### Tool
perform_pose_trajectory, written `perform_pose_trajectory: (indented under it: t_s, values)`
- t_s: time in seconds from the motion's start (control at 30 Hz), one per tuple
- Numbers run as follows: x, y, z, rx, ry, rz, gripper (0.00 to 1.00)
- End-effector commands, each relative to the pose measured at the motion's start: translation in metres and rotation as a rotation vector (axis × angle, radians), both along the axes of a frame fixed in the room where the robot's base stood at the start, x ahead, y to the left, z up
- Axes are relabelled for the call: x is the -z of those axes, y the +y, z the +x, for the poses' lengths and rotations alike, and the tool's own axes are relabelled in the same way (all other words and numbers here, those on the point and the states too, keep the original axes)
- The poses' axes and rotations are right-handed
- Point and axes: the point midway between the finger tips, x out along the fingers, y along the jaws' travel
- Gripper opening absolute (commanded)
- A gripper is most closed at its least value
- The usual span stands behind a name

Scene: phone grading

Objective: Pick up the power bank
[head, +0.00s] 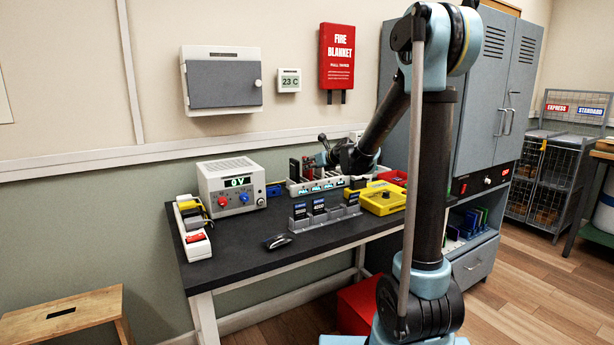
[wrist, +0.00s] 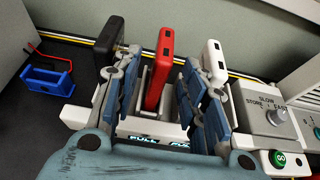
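Three power banks stand upright in slots of a white charging dock (head: 318,186): a black one (wrist: 110,38), a red one (wrist: 160,75) and a white one (wrist: 214,65) in the wrist view. The task does not say which is meant. My gripper (wrist: 163,82) is open, its blue-grey fingers on either side of the red power bank, with gaps between. A lit label reading FULL shows below the red one; the label to its right is partly hidden. In the head view my gripper (head: 328,156) is over the dock, beside the red power bank (head: 307,166).
A blue holder (wrist: 47,82) stands left of the dock. A control with a knob (wrist: 277,117) and green button is to the right. A meter box (head: 232,187), grey card stand (head: 325,217), yellow case (head: 381,200) and dark handheld item (head: 277,241) share the dark bench.

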Motion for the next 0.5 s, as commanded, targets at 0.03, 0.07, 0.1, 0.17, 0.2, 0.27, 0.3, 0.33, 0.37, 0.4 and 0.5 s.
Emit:
perform_pose_trajectory:
  t_s: [0.03,0.07,0.1,0.17,0.2,0.27,0.3,0.33,0.37,0.4,0.5]
  values:
    - [0.000,0.001,0.001,0.000,0.000,0.000,0.39]
    - [0.001,0.001,0.002,0.000,0.000,0.000,0.39]
    - [0.001,0.002,0.003,0.000,-0.001,-0.001,0.39]
    - [0.003,0.004,0.006,0.000,-0.001,-0.001,0.39]
    - [0.004,0.006,0.009,-0.001,0.000,0.000,0.39]
    - [0.007,0.009,0.014,-0.001,0.000,0.000,0.39]
    - [0.009,0.012,0.018,-0.001,0.000,0.000,0.39]
    - [0.010,0.013,0.021,-0.001,-0.001,0.001,0.39]
    - [0.012,0.015,0.024,-0.001,-0.001,0.001,0.39]
    - [0.014,0.017,0.027,-0.002,0.000,0.001,0.39]
    - [0.017,0.022,0.035,-0.001,0.000,0.000,0.39]
